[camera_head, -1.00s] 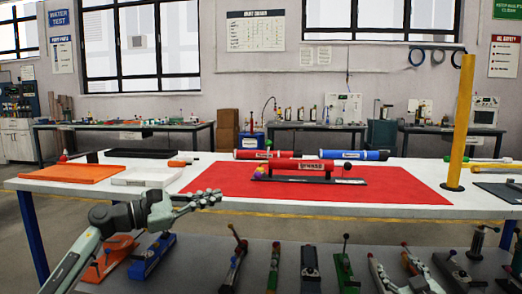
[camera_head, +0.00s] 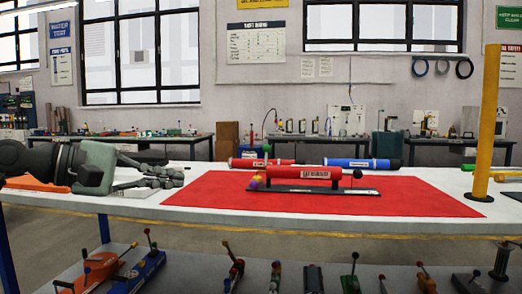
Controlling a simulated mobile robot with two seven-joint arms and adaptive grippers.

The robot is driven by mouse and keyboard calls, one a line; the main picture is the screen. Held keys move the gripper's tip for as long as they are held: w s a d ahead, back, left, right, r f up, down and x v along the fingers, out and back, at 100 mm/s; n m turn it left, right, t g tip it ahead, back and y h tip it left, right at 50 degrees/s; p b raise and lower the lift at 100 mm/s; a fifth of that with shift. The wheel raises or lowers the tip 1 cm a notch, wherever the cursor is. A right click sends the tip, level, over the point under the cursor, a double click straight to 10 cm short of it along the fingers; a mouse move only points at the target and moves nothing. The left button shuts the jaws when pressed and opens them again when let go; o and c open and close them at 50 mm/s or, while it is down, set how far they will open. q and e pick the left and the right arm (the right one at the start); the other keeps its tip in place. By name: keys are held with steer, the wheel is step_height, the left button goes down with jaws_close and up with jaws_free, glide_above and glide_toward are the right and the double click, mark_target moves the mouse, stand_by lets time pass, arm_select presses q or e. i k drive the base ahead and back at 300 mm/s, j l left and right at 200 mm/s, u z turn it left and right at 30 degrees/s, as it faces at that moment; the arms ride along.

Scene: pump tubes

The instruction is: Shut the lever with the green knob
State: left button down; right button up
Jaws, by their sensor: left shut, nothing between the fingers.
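A red pump tube (camera_head: 305,173) lies on a black base (camera_head: 310,189) on the red mat (camera_head: 400,199). Small coloured knobs, yellow and purple among them (camera_head: 254,182), cluster at its left end. A dark knob (camera_head: 357,174) stands at its right end. I cannot tell for sure which knob is green. My left gripper (camera_head: 178,178) is shut and empty. My right gripper is not in view.
A red tube (camera_head: 262,163) and a blue tube (camera_head: 360,164) lie behind the pump. A yellow post (camera_head: 486,125) stands at the right. The mat in front of the pump is clear.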

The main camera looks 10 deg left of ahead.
mark_target(266, 148)
steer(key=i, duration=1.6)
